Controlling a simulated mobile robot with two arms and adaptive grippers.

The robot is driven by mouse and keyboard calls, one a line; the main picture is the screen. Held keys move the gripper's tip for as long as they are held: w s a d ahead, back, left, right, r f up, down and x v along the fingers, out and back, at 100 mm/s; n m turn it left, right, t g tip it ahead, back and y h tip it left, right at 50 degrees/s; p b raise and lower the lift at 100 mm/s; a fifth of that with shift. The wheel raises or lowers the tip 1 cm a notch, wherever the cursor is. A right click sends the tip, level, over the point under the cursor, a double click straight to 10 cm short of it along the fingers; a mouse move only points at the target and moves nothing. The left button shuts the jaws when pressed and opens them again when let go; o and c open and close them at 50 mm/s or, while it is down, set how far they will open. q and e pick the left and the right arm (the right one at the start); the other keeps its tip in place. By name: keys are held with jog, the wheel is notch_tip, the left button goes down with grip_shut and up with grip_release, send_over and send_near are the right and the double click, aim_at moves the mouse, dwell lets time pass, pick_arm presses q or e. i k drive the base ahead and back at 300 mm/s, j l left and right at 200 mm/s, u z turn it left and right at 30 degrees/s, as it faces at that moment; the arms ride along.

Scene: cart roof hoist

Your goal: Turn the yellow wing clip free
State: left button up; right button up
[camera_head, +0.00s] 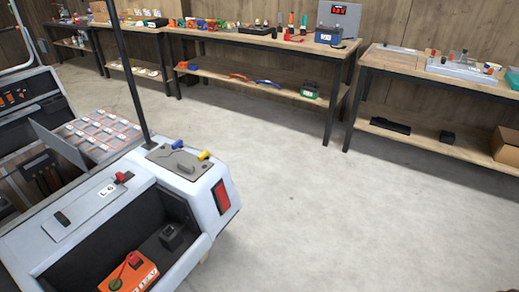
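The yellow wing clip (203,155) is a small bright piece at the rear corner of the cart (215,176), on the edge of a grey plate (178,162). A similar blue clip (177,144) sits on the same plate, a little to the left and farther back. A dark upright post (128,70) rises beside the plate. The clip is too small for me to tell how far it is turned. Neither of my grippers is in view.
An open bay in the cart holds an orange battery (130,275). Battery cells (103,132) with orange labels sit behind it. Workbenches (260,45) with tools line the back wall, and another bench (430,75) stands at right. The concrete floor (310,210) between is clear.

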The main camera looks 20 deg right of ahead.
aim_at(203, 155)
jog(key=z, duration=0.25)
jog(key=i+l+u, duration=0.25)
jog(key=i+l, duration=0.2)
jog(key=i, duration=0.15)
jog(key=i+l+u, duration=0.3)
jog(key=i+l, duration=0.2)
jog(key=i+l+u, duration=0.25)
jog(key=i+l, duration=0.25)
jog(key=l, duration=0.25)
